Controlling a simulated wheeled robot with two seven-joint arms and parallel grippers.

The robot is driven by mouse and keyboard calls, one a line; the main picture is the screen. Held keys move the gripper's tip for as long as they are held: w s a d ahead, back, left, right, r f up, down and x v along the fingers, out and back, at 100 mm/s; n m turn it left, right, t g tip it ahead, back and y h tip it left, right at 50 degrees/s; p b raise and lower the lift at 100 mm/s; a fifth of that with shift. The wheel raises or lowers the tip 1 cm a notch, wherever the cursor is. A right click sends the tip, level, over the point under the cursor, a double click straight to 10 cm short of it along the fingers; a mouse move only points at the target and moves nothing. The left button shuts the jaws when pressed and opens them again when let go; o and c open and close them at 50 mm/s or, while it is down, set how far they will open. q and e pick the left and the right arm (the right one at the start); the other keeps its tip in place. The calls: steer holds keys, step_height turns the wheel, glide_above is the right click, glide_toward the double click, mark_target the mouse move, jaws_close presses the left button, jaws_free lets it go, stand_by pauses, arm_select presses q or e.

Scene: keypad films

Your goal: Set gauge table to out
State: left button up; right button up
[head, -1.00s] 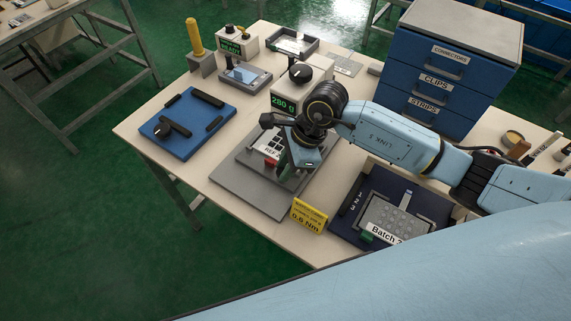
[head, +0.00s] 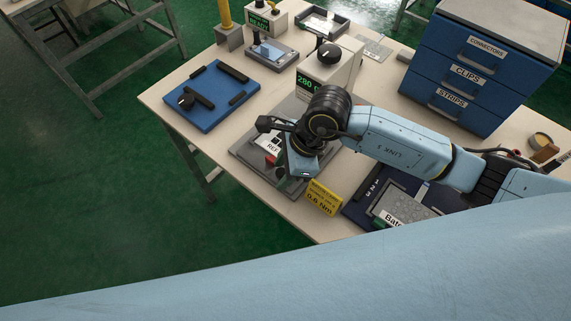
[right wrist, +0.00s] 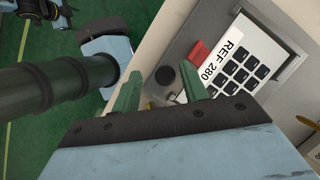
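No label that I can read says gauge table, and I cannot tell surely which fixture it is. My right gripper (head: 288,182) is low over a grey base plate (head: 245,152) that carries a panel marked REF. In the right wrist view its green fingers (right wrist: 160,92) are apart, with a round black knob (right wrist: 165,75) showing between and beyond them. I cannot tell whether they touch it. The white keypad panel (right wrist: 240,60) reads REF 280, with a red block (right wrist: 199,53) at its corner. My left gripper is not seen in the head view.
Behind stands a box with a 280 g display (head: 305,83) and a black knob. A blue board (head: 212,97) with black bars lies left. A yellow sign (head: 322,198) reads 0.6 Nm. A dark blue tray (head: 365,195) is at right, and blue drawers (head: 470,70) stand behind it.

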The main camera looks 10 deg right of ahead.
steer(key=shift+w+d, duration=0.1)
steer(key=shift+r, duration=0.15)
steer(key=v, duration=1.3)
steer(key=shift+p, duration=0.3)
